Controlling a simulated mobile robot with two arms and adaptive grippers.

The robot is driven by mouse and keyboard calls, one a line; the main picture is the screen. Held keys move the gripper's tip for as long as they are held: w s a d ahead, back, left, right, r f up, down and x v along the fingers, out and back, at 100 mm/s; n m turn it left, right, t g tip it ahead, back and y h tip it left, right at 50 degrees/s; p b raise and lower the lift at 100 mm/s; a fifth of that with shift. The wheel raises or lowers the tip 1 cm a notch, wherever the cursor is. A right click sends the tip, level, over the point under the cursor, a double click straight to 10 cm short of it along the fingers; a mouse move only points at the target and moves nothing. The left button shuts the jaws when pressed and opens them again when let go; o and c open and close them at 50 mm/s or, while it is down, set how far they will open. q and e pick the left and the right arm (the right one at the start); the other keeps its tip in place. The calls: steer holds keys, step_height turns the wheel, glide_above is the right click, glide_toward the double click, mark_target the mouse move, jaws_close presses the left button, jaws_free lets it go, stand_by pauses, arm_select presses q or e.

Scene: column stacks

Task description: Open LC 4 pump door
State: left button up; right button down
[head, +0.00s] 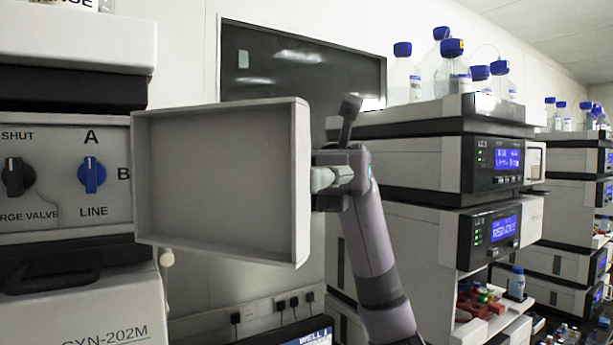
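The pump door (222,185) is a pale grey, shallow panel with a raised rim. It stands swung out from the pump front (60,175), its hollow inner face towards me and its left edge by the pump. The front behind it lies bare, with a black knob (18,177) and a blue knob (92,175). My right gripper (322,180) is at the door's right edge, about mid-height. Its fingertips are partly hidden by the door, so I cannot tell whether they grip it or only touch it. My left gripper is out of view.
Another instrument stack (420,170) with blue displays stands to the right, with blue-capped bottles (453,75) on top. A dark wall panel (300,65) hangs behind. Below the knobs is a unit with a black handle (55,268). Wall sockets (272,308) are low behind the door.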

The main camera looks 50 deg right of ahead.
steer(key=c, duration=2.1)
jaws_free()
steer(key=shift+o, duration=0.2)
steer(key=shift+d, duration=0.1)
steer(key=v, duration=1.2)
